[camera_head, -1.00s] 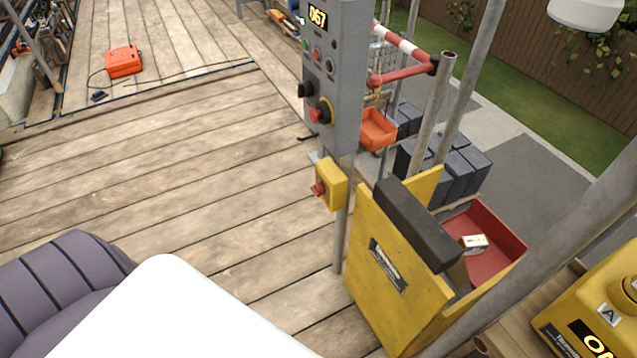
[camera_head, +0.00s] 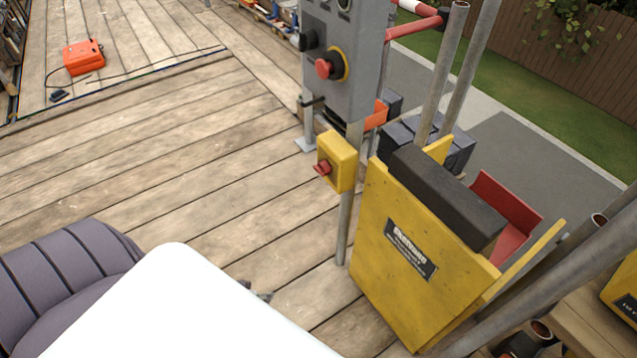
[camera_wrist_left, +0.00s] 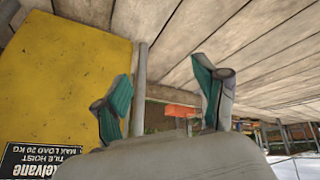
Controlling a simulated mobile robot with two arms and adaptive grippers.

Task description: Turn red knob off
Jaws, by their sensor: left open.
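A red knob (camera_head: 322,168) sits on the front of a small yellow box (camera_head: 340,160) fixed to the post below the grey control panel (camera_head: 345,95). A separate red mushroom button (camera_head: 325,69) with a yellow ring is on that panel. My left gripper (camera_head: 260,292) shows only as a small dark tip past the white arm cover, below and left of the yellow box and apart from it. In the left wrist view, its two teal-padded fingers (camera_wrist_left: 163,95) are spread with nothing between them. The red knob cannot be made out there. My right gripper is not in view.
A yellow hoist panel (camera_head: 405,255) with a dark top pad stands right of the post; it also fills the left of the wrist view (camera_wrist_left: 65,75). Metal poles (camera_head: 540,285) stand at the right. An orange case (camera_head: 83,57) lies far left. The plank floor (camera_head: 200,130) is mostly clear.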

